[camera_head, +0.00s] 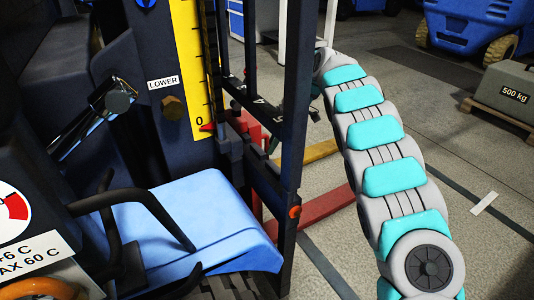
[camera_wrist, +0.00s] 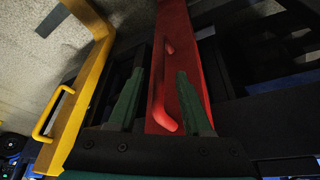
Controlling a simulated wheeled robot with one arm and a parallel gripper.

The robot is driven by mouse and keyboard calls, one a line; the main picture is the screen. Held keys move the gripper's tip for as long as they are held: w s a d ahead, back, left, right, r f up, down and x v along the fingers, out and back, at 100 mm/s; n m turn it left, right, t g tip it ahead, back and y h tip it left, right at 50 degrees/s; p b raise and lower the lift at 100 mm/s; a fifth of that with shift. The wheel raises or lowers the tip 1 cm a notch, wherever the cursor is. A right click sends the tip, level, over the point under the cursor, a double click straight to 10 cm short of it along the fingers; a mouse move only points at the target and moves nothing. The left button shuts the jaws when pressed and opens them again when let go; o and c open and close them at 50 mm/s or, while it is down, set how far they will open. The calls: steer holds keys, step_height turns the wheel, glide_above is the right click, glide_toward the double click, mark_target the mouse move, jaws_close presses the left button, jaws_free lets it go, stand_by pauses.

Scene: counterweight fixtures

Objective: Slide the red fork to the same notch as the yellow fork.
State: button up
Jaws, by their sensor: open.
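The red fork (camera_wrist: 178,70) runs down the middle of the wrist view, with a red bar handle (camera_wrist: 158,100) on its face. My gripper (camera_wrist: 160,75) is open, its two dark green fingers on either side of this handle in the picture; I cannot tell how deep they reach. The yellow fork (camera_wrist: 75,115) is to the left, with its own yellow handle (camera_wrist: 48,115). In the head view the red fork (camera_head: 322,207) and yellow fork (camera_head: 318,151) extend low behind the mast post. The gripper there is mostly hidden by the post.
A dark upright mast post (camera_head: 297,90) stands close left of my arm. A carriage bar (camera_head: 250,98) with white notch numbers shows behind it, partly hidden. A 500 kg weight (camera_head: 505,90) sits on a pallet at right. The floor right of my arm is mostly clear.

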steer(key=x, duration=0.5)
steer(key=shift+f, duration=0.1)
steer(key=shift+c, duration=0.4)
jaws_close()
stand_by(0.9)
